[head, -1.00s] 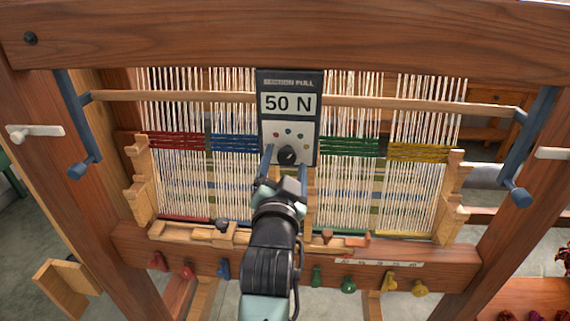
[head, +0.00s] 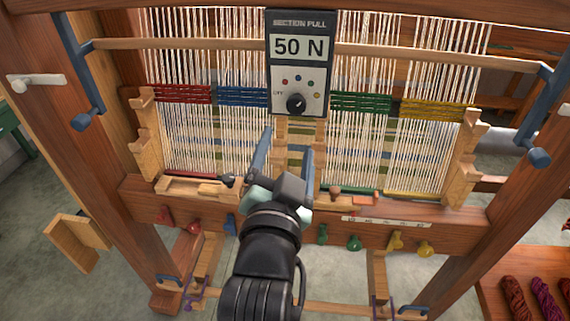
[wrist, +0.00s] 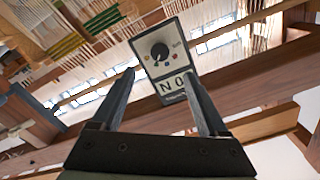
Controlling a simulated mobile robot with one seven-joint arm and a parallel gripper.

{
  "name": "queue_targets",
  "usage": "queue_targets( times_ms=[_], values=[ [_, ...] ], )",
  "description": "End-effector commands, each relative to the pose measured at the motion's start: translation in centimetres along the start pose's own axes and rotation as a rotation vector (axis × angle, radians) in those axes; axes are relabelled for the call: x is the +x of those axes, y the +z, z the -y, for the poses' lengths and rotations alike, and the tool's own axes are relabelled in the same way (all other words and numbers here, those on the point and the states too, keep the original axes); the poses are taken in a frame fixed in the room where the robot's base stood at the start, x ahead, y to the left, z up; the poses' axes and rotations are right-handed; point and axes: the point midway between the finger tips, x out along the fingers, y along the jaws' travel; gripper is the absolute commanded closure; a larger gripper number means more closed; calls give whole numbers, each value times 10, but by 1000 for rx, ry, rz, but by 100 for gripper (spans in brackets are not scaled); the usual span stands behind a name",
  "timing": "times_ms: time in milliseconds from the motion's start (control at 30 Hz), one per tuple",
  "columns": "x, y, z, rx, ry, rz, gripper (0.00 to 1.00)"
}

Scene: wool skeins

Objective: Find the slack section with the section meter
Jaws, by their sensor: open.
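The section meter (head: 299,45) hangs on the loom and its display reads 50 N. Its black knob (head: 296,103) sits below coloured dots, with an OFF mark at left; I cannot tell surely where it points. In the wrist view the meter (wrist: 164,50) shows upside down beyond my fingers. The warp has red (head: 183,94), blue (head: 243,96), green (head: 360,102) and yellow (head: 438,110) banded sections; no slack is clear by eye. My gripper (head: 287,148) is open and empty, just below the knob and apart from it.
Coloured pegs, red (head: 193,228), green (head: 354,243) and yellow (head: 425,248) among them, line the front beam (head: 290,215). Thick loom posts stand at both sides. A tray of wool skeins (head: 545,299) is at the lower right.

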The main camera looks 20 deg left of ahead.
Motion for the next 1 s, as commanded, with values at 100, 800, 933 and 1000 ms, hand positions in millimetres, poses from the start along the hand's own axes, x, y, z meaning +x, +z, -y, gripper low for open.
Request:
queue_targets(
  times_ms=[100, 800, 933, 1000],
  values=[
    [-13, 1, -1, 0, 1, 1, 23],
    [-19, -9, 1, -7, -3, -18, 23],
    [-19, -60, 8, -60, -19, -130, 23],
    [-24, -106, 13, -117, -28, -232, 23]
  ],
)
